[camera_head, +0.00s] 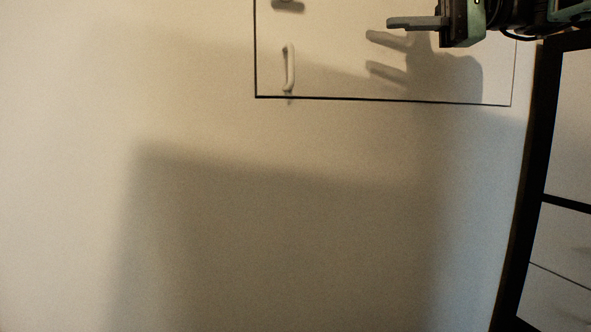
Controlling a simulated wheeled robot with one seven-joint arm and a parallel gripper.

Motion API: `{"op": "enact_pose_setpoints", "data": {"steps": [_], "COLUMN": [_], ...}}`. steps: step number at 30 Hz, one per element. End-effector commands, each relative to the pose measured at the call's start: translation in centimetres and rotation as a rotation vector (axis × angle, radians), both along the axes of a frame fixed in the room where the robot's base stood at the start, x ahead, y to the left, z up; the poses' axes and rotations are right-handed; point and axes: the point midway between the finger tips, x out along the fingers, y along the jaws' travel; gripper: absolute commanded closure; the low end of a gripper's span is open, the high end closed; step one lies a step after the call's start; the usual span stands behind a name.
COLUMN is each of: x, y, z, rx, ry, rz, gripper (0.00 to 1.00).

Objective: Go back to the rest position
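My gripper (416,23) is at the top right, with its fingers pointing left. One grey finger shows clearly; the other is not seen directly. Its shadow on the pale surface shows two fingers spread apart with a gap, so it looks open, and nothing is seen between them. The gripper is in front of a pale door panel (345,82) outlined by a thin dark gap. A white handle (289,68) on that panel is to the left of and below the gripper, apart from it.
Another handle-like part (288,5) is cut off at the top edge. A dark-framed unit (566,130) with pale panels stands along the right edge. The large pale surface (60,200) at left and below is bare, with a broad shadow on it.

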Motion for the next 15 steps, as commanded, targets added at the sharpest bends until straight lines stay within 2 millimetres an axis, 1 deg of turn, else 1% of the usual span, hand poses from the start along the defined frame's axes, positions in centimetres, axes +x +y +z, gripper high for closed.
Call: {"op": "enact_pose_setpoints", "data": {"steps": [1,2,4,5,6,8,9,11,12,14,15], "x": [0.0,0.0,-0.5,-0.9,-1.6,-3.2,-4.5,-6.6,-8.3,-11.0,-12.8], "y": [1.6,2.6,5.0,6.0,7.2,8.8,9.6,10.4,10.7,10.7,10.5], "z": [-1.7,-3.1,-7.2,-9.1,-11.7,-15.6,-18.1,-21.8,-24.2,-27.7,-29.9], "rx": [-0.046,-0.082,-0.191,-0.244,-0.319,-0.436,-0.519,-0.645,-0.731,-0.865,-0.954], "ry": [0.042,0.068,0.126,0.146,0.169,0.186,0.189,0.18,0.164,0.12,0.078], "rz": [0.005,0.005,0.01,0.015,0.024,0.045,0.064,0.1,0.129,0.184,0.226], "gripper": [0.66,0.66,0.66,0.66,0.66,0.66,0.66,0.66,0.66,0.66,0.66]}}
